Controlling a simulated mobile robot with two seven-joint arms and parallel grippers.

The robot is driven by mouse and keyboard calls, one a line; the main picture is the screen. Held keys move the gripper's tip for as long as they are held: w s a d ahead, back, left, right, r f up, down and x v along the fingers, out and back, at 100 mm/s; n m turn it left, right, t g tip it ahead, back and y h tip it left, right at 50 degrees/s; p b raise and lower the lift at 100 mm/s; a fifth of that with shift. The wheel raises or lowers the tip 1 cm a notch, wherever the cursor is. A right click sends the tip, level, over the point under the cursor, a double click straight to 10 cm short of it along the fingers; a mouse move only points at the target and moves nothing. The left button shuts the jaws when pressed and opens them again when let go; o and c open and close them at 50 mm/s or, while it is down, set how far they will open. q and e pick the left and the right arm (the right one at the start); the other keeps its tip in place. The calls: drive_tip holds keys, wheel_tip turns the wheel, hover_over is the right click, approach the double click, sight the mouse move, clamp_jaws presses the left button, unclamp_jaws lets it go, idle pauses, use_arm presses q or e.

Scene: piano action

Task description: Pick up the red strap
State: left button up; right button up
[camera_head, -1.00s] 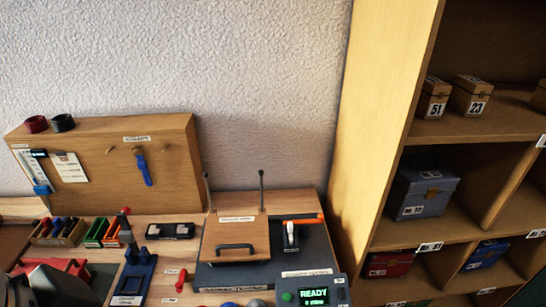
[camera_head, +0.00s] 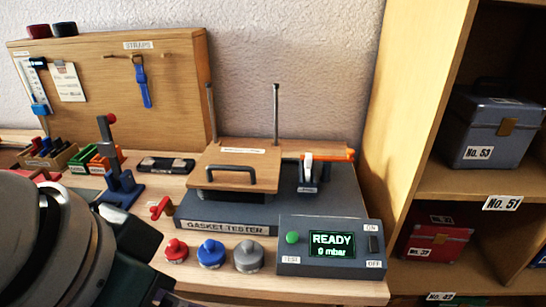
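I see no strap that is clearly red. A blue strap (camera_head: 143,84) hangs from a peg on the wooden board (camera_head: 182,88), under the label "STRAPS". On top of the board at its left end sit a dark red ring-shaped coil (camera_head: 39,31) and a black one (camera_head: 65,29) side by side; I cannot tell whether the red one is a strap. A large dark part of my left arm fills the lower left of the head view. The fingers of neither gripper show.
A gasket tester (camera_head: 225,213) with a screen reading "READY 0 mbar" stands at the bench's right. Red, blue and grey knobs (camera_head: 210,253) sit before it. Small bins (camera_head: 52,157) stand at left. A shelf (camera_head: 478,187) with labelled boxes is at right.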

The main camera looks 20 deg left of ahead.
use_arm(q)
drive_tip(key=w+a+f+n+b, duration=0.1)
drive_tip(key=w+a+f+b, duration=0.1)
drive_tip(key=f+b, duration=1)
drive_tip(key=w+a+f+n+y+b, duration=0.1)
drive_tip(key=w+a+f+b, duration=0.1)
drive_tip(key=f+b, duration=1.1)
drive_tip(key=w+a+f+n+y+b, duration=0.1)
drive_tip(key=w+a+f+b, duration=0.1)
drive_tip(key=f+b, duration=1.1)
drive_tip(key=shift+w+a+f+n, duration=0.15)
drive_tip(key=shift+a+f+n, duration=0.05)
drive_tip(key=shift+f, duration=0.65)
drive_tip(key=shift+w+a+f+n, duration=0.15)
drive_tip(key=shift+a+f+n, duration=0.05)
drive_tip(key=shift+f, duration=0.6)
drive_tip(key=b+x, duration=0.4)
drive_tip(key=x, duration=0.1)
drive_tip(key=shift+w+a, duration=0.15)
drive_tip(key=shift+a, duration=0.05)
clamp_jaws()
